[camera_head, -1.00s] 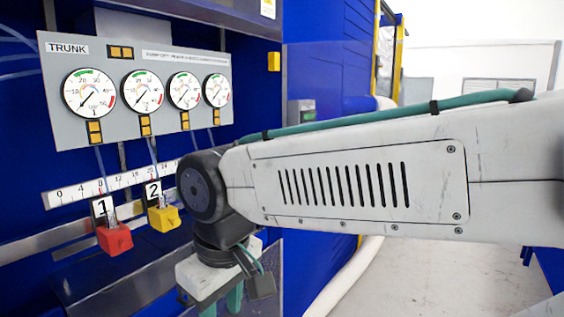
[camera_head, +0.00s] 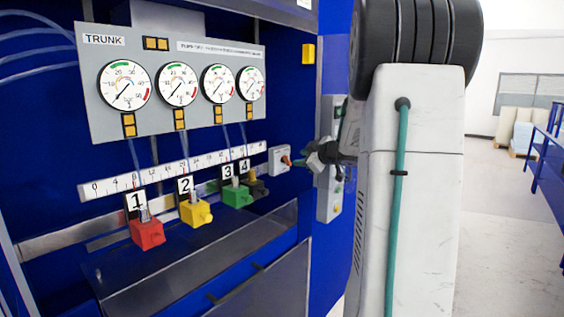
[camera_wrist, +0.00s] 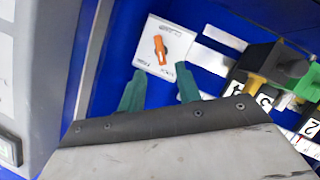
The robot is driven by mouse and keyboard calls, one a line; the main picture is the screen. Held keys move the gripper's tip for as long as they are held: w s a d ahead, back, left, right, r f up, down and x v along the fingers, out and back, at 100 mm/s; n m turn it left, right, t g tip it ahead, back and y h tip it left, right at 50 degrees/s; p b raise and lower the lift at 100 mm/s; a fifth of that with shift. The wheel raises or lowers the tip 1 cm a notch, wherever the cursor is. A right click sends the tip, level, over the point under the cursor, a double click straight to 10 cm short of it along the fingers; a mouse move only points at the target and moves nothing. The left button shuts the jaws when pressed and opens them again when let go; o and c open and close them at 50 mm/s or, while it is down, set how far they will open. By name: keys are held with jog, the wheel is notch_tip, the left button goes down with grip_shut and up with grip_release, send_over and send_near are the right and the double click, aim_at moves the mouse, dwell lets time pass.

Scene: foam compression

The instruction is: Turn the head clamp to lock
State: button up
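The head clamp switch is an orange knob (camera_wrist: 159,48) on a white plate (camera_wrist: 169,62), which is fixed to the blue machine. In the wrist view the knob points along the plate, between small printed labels. In the head view the white switch box (camera_head: 279,157) sits at the right end of the ruler, with the knob (camera_head: 287,160) facing right. My gripper (camera_wrist: 160,80) is open, its two teal fingers apart and empty. The fingertips are short of the knob, roughly to either side of its line. In the head view my gripper (camera_head: 305,160) is just right of the switch, partly hidden by my arm.
Red (camera_head: 147,232), yellow (camera_head: 196,212), green (camera_head: 237,195) and black (camera_head: 256,186) numbered blocks sit along the rail left of the switch. A grey gauge panel (camera_head: 150,120) is above. A grey control box (camera_head: 329,204) stands close right.

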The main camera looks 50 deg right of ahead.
aim_at(289, 161)
jog(key=x, duration=0.7)
jog(key=shift+w+f, duration=0.25)
jog(key=shift+f, duration=0.1)
grip_shut()
